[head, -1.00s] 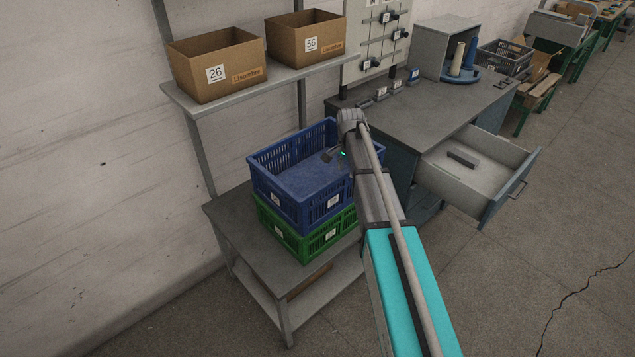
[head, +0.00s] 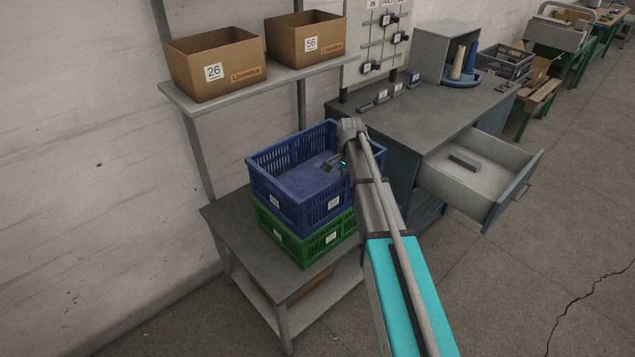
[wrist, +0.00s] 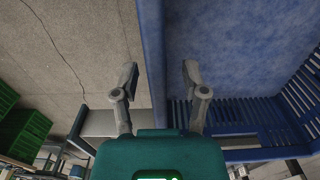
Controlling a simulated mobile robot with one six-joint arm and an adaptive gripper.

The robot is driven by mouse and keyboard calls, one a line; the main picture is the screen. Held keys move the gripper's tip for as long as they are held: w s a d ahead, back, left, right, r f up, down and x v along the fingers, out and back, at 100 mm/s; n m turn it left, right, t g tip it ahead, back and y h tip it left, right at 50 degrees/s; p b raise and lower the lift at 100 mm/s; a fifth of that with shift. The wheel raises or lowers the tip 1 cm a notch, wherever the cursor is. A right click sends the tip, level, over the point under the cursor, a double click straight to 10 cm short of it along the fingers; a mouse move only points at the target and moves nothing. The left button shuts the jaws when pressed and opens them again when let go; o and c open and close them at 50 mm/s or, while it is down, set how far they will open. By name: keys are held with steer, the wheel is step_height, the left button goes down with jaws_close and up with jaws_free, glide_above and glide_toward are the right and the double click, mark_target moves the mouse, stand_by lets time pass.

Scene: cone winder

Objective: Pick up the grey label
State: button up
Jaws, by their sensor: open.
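I cannot make out a grey label for certain in either view. Small grey pieces (head: 380,97) with pale tags stand along the desk's near-left edge, too small to read. The labels on the crates look white. My gripper (wrist: 158,75) is open and empty in the wrist view. A wall of the blue crate (wrist: 153,60) shows between its fingers; whether it touches them I cannot tell. In the head view my gripper (head: 334,164) is over the right part of the blue crate (head: 262,185), partly hidden by my arm.
The blue crate is stacked on a green crate (head: 305,248) on a grey side table (head: 235,225). Cardboard boxes (head: 215,65) stand on the shelf above. The desk (head: 440,105) has an open drawer (head: 500,180) holding a dark grey bar (head: 464,161). Floor at right is clear.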

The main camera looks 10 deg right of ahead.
mark_target(347, 173)
steer(key=shift+c, duration=0.3)
jaws_close()
steer(key=shift+r, duration=0.2)
step_height(347, 173, up, 3)
steer(key=p, duration=0.3)
steer(key=shift+r+p, duration=0.15)
steer(key=shift+p, duration=0.2)
steer(key=s+r+p, duration=0.9)
steer(key=s, duration=0.5)
steer(key=shift+r, duration=0.15)
stand_by(0.6)
